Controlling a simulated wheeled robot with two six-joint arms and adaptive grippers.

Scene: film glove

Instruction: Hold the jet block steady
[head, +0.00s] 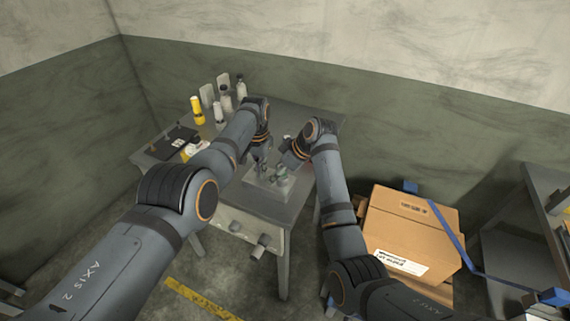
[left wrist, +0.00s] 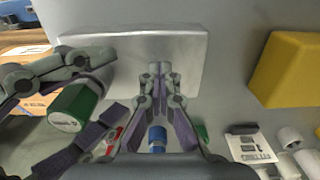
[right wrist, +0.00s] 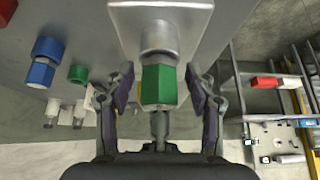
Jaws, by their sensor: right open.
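The jet block, a pale silver block, sits near the table's front in the head view (head: 262,184) and spans the upper left wrist view (left wrist: 115,55). My left gripper (left wrist: 160,70) has its fingertips close together, shut, at the block's near edge; I cannot tell whether they touch it. A green hex piece (right wrist: 159,86) sits at the end of a round silver stub on the block. My right gripper (right wrist: 158,84) is open, one finger on each side of the green piece, with gaps showing. In the head view my arms partly hide both grippers.
The table (head: 300,115) holds a yellow bottle (head: 197,110), other bottles and a dark case (head: 170,142) at the back left. A yellow block (left wrist: 288,70) shows in the left wrist view. Blue (right wrist: 40,73) and green (right wrist: 78,74) pieces lie nearby. A cardboard box (head: 410,225) stands right of the table.

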